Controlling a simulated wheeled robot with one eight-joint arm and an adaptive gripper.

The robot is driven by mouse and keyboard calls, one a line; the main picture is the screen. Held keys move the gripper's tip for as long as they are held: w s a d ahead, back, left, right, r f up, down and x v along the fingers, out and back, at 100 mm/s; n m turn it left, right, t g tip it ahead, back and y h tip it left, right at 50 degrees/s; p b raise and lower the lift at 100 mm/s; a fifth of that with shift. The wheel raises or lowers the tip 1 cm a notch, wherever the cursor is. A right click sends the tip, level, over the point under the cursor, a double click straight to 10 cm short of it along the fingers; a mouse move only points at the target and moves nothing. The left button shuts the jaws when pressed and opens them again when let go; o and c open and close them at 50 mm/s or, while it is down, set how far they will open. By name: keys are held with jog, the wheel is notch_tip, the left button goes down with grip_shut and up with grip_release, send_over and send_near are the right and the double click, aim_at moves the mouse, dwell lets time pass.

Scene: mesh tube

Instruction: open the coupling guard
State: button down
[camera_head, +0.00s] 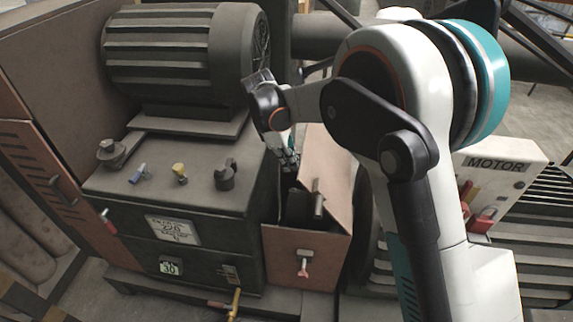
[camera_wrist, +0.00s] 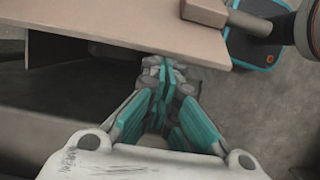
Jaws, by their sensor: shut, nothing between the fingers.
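The coupling guard is a copper-brown box with a front panel (camera_head: 305,262) between the dark motor stand and the ribbed machine. Its lid (camera_head: 335,165) stands tilted up, with a dark gap at its left side. My gripper (camera_head: 291,163) is at the lid's upper left edge. In the wrist view the guard's brown panel (camera_wrist: 120,28) spans the top, and my gripper (camera_wrist: 165,72) is shut and empty beside its lower edge. I cannot tell whether the fingers touch it.
The dark motor stand (camera_head: 170,205) carries several knobs and a ribbed motor (camera_head: 180,50) to the left. A red-handled latch (camera_head: 303,265) is on the guard's front. A white MOTOR box (camera_head: 500,165) with a red padlock (camera_head: 484,219) is at the right.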

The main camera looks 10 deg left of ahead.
jog(key=d+r+y+p, duration=0.2)
jog(key=d+r+y, duration=0.2)
jog(key=d, duration=0.8)
jog(key=w+d+r+y+p, duration=0.1)
jog(key=d+r+y+p, duration=0.2)
jog(key=d, duration=0.9)
jog(key=shift+w+d+r+y, duration=0.2)
jog(key=shift+d+r+y, duration=0.2)
jog(key=shift+r+y, duration=0.15)
jog(key=shift+r, duration=0.1)
